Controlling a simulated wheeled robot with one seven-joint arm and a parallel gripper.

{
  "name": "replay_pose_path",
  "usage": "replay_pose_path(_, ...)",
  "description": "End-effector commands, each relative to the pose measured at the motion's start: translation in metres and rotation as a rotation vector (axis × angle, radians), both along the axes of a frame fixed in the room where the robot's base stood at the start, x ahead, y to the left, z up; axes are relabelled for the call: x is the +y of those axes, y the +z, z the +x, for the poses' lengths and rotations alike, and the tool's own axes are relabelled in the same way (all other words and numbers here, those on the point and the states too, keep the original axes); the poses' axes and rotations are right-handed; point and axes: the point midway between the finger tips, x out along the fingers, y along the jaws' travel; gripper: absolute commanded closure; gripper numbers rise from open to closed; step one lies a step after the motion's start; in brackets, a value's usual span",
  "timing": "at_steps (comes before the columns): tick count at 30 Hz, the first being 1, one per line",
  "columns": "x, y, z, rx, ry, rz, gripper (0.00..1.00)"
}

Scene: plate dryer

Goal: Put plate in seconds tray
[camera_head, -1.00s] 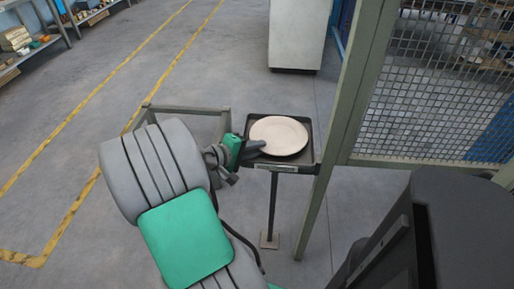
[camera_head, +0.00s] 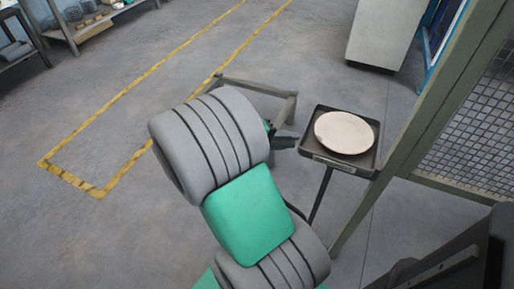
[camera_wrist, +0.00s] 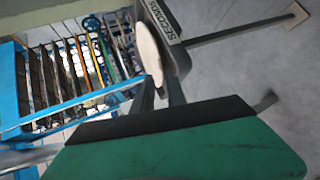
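The pale round plate (camera_head: 344,132) lies in the dark square seconds tray (camera_head: 312,149) on a thin post. In the wrist view the plate (camera_wrist: 149,52) shows edge-on, beside the tray's "SECONDS" label (camera_wrist: 162,18). My gripper (camera_head: 296,142) is at the tray's left side, apart from the plate and partly hidden behind my arm. In the wrist view its two dark fingers (camera_wrist: 160,90) are spread with a gap between them and hold nothing.
A green-grey post (camera_head: 430,110) with a mesh fence stands just right of the tray. A low metal frame (camera_head: 255,87) is left of it. A light cabinet (camera_head: 380,35) stands behind. A blue rack (camera_wrist: 45,112) shows in the wrist view.

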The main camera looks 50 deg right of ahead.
Motion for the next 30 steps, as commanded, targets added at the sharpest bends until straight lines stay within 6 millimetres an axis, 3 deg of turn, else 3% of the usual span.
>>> replay_pose_path(2,0.005,-0.005,0.01,-0.042,0.02,0.031,0.83)
replay_pose_path(5,0.032,-0.027,0.05,-0.197,0.095,0.173,0.83)
replay_pose_path(8,0.103,-0.048,0.11,-0.395,0.222,0.432,0.83)
replay_pose_path(10,0.172,-0.051,0.14,-0.487,0.319,0.636,0.83)
replay_pose_path(12,0.239,-0.046,0.152,-0.525,0.413,0.818,0.83)
replay_pose_path(15,0.309,-0.034,0.148,-0.523,0.516,1.0,0.83)
replay_pose_path(16,0.323,-0.031,0.145,-0.517,0.538,1.034,0.83)
replay_pose_path(18,0.342,-0.027,0.139,-0.506,0.569,1.084,0.83)
replay_pose_path(20,0.347,-0.026,0.137,-0.5,0.576,1.099,0.83)
replay_pose_path(30,0.347,-0.026,0.138,-0.501,0.576,1.097,0.83)
